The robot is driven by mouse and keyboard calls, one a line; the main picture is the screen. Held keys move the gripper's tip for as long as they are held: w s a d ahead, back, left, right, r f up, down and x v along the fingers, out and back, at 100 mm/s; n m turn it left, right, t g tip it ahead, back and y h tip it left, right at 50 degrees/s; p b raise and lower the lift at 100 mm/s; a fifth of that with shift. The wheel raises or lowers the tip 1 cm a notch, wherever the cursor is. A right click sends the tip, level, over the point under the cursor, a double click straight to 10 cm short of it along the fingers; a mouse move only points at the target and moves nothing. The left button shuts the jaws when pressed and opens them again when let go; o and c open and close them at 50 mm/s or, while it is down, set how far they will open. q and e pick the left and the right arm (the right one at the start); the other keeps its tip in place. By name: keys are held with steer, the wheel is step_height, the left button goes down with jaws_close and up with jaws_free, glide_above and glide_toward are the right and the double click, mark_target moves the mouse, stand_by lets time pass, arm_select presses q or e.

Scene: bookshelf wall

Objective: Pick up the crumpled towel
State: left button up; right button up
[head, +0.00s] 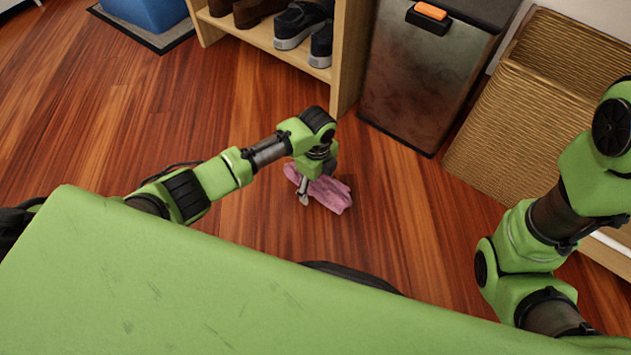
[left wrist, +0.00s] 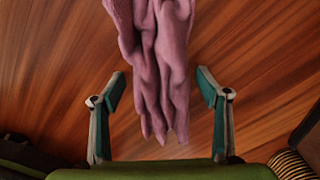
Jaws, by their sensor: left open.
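The crumpled towel (head: 328,192) is pink and lies on the wooden floor in front of the shoe shelf. In the left wrist view the towel (left wrist: 163,60) hangs in from the top edge as long folds, and its far part is cut off. My left gripper (head: 304,196) is right over the towel and hides part of it in the head view. In the left wrist view the left gripper (left wrist: 161,90) is open, with one finger on each side of the towel's near end and a gap to both. My right arm shows at the right of the head view, but its gripper is out of frame.
A wooden shelf (head: 343,60) with shoes (head: 300,26) stands behind the towel. A dark bin (head: 415,90) and a wicker basket (head: 520,130) stand to the right. A grey mat (head: 145,35) lies at upper left. The floor left of the towel is clear.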

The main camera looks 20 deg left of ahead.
arm_select(q)
steer(key=shift+f, duration=0.1)
steer(key=c, duration=1.1)
steer(key=shift+c, duration=0.3)
